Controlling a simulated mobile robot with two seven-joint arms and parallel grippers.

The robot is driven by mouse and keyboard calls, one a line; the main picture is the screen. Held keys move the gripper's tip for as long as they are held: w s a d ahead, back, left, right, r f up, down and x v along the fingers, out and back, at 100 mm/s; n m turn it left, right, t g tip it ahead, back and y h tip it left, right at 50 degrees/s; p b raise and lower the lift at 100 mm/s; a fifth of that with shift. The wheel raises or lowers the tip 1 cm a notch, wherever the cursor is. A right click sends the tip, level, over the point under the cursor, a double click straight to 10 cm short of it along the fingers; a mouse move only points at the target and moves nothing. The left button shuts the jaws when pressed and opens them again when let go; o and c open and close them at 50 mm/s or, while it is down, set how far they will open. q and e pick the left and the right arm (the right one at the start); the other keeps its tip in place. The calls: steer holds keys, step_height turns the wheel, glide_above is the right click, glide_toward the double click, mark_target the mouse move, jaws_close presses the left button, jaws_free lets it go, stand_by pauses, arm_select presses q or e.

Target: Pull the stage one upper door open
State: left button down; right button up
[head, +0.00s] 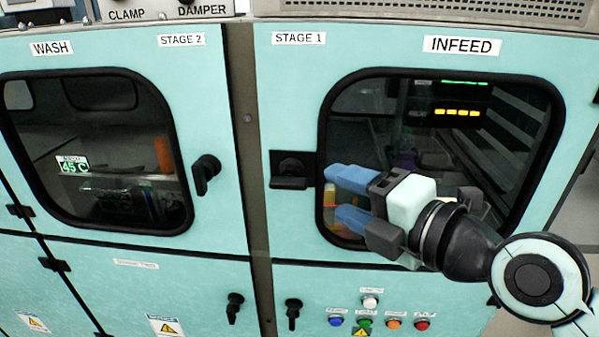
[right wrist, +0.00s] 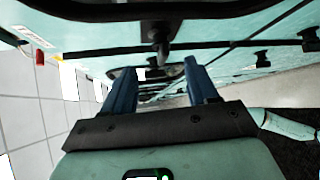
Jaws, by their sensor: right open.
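The stage one upper door (head: 285,90) is a pale teal panel labelled STAGE 1 and INFEED, with a black-framed window. It looks closed. Its dark handle (head: 290,170) sits on the left edge of the door. My right gripper (head: 333,190) is open and empty, its blue fingers in front of the window's left side, to the right of the handle and apart from it in the picture. In the right wrist view my right gripper (right wrist: 157,72) points toward a dark handle beyond the fingertips; I cannot tell which handle it is. My left gripper is not in view.
The stage two door (head: 215,110) with its black handle (head: 206,174) stands to the left, across a dark post (head: 248,120). Below are lower doors with black handles (head: 293,313) and a row of coloured buttons (head: 365,320). Equipment sits on top of the cabinet.

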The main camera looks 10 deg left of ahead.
mark_target(306, 179)
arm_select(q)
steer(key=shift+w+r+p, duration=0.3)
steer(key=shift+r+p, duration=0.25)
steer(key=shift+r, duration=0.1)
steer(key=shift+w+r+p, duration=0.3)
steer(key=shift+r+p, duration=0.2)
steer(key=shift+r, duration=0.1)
arm_select(e)
steer(key=x, duration=1)
steer(key=shift+w+f, duration=0.1)
steer(key=shift+f, duration=0.05)
steer(key=shift+c, duration=0.3)
